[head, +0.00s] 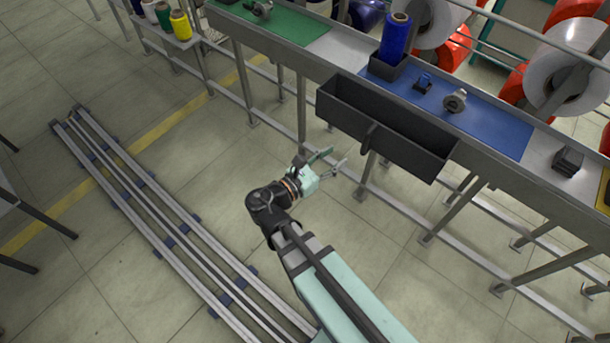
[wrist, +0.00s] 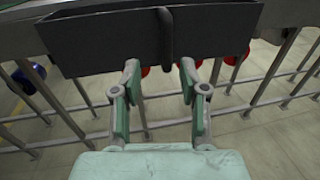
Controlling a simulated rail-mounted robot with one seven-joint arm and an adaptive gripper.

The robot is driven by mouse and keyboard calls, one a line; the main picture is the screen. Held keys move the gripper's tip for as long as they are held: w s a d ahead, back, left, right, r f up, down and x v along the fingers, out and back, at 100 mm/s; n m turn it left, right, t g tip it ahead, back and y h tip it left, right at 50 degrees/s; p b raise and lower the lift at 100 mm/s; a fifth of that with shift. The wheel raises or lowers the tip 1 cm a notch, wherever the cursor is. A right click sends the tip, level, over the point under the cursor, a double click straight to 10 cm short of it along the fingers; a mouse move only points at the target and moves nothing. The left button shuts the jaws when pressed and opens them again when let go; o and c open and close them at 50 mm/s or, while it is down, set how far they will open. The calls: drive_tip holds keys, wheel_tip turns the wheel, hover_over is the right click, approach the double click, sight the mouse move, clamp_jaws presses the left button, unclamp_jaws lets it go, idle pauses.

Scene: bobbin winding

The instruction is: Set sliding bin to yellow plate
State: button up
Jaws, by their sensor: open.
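The sliding bin (head: 385,125) is a long black open-topped trough hung along the front of the table, in front of the blue plate (head: 490,128). Its inside looks empty. A thin upright handle (head: 368,136) stands out from the middle of its front wall. My gripper (head: 339,157) is open and empty, in front of the bin and apart from it. In the wrist view the bin (wrist: 90,45) spans the top, and the handle (wrist: 165,33) lies just beyond and between my open fingertips (wrist: 160,70). A yellow sliver (head: 602,196) at the right edge may be the yellow plate.
A blue bobbin (head: 396,35) in a black holder and small metal parts (head: 455,100) sit on the blue plate. A black block (head: 567,161) is farther right. The green plate (head: 285,22) is at left. Table legs stand below the bin. A floor rail (head: 160,220) runs at left.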

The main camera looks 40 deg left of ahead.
drive_tip(key=s+a+p, duration=0.1)
drive_tip(key=s, duration=0.7)
drive_tip(key=shift+s+a, duration=0.35)
drive_tip(key=shift+s, duration=0.05)
idle(0.4)
drive_tip(key=shift+r+p, duration=0.1)
drive_tip(key=shift+p, duration=0.5)
drive_tip(key=shift+s, duration=0.1)
